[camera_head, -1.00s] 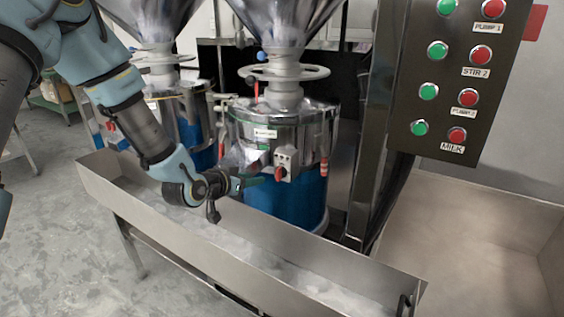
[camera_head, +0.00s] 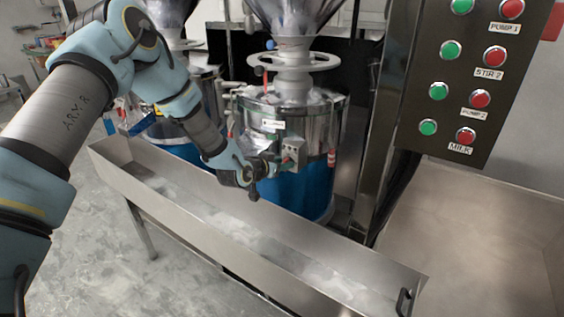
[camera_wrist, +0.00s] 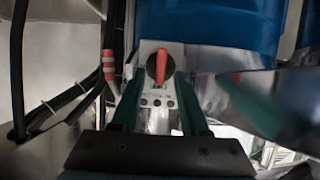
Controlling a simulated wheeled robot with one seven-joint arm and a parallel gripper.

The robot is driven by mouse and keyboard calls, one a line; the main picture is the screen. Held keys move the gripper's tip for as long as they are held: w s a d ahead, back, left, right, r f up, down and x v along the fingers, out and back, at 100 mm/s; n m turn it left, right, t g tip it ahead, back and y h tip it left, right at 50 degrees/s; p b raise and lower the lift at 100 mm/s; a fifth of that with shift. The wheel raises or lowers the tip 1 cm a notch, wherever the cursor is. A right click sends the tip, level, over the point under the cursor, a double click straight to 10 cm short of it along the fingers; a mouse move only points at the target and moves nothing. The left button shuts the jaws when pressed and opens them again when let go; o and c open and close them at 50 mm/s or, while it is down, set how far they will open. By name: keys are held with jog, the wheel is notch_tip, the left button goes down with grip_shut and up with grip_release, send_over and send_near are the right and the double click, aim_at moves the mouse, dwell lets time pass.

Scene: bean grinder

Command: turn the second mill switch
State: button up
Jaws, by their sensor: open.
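The mill switch is a small grey box (camera_head: 294,151) on the front of the nearer steel and blue mill (camera_head: 303,190). In the head view my gripper (camera_head: 278,163) is right at the box and hides its red knob. In the wrist view the red and black knob (camera_wrist: 160,66) stands on the pale switch plate (camera_wrist: 149,92), with several small dark dots on it. The green fingers of my gripper (camera_wrist: 158,78) are open, one on each side of the knob. I cannot tell whether either finger touches it.
A long steel trough (camera_head: 215,222) runs below my arm in front of the mills. A panel with green and red buttons (camera_head: 468,75) hangs at the right. Another mill stands behind my arm. A red-handled part (camera_wrist: 110,70) is left of the switch in the wrist view.

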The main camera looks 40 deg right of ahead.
grip_shut()
dwell(0.3)
dwell(0.3)
